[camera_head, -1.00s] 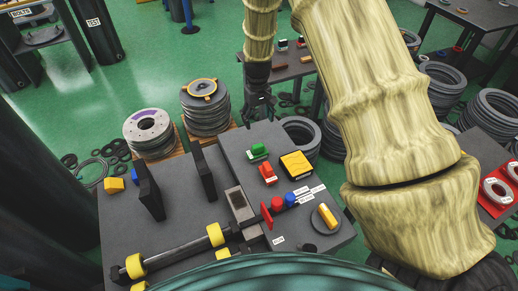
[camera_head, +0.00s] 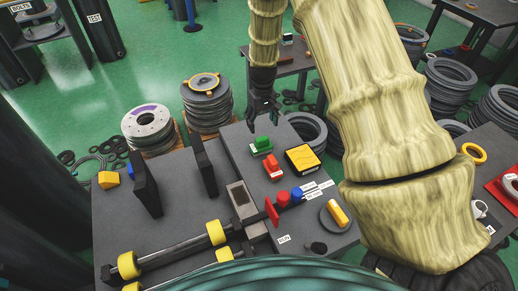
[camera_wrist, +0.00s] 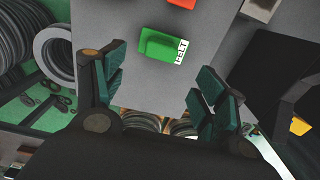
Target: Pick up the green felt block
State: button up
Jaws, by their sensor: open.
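The green felt block (camera_head: 262,143) sits on the dark grey table (camera_head: 170,215) near its back edge, just behind a red block (camera_head: 273,168). In the wrist view the green felt block (camera_wrist: 165,44) shows a white label reading "FELT" on its right side. My gripper (camera_head: 262,112) is above the table's back edge, just behind the green block. In the wrist view its two fingers (camera_wrist: 160,88) are spread wide and empty. The block lies beyond the fingertips, roughly between them in the picture, and apart from them.
A yellow-topped black box (camera_head: 302,159) stands right of the red block. Two upright black plates (camera_head: 146,184) and a long bar with yellow collars (camera_head: 170,252) are to the left. Stacks of flanged discs (camera_head: 206,100) stand behind the table. A yellow piece (camera_head: 338,212) lies at the right.

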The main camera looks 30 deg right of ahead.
aim_at(262, 138)
jog(key=shift+s+f+p, duration=0.15)
jog(key=shift+f+p, duration=0.25)
jog(key=shift+f, duration=4.55)
jog(key=shift+c, duration=0.2)
jog(key=c, duration=1.2)
jog(key=shift+o, duration=0.2)
notch_tip(262, 138, up, 10)
jog(key=shift+b, duration=0.3)
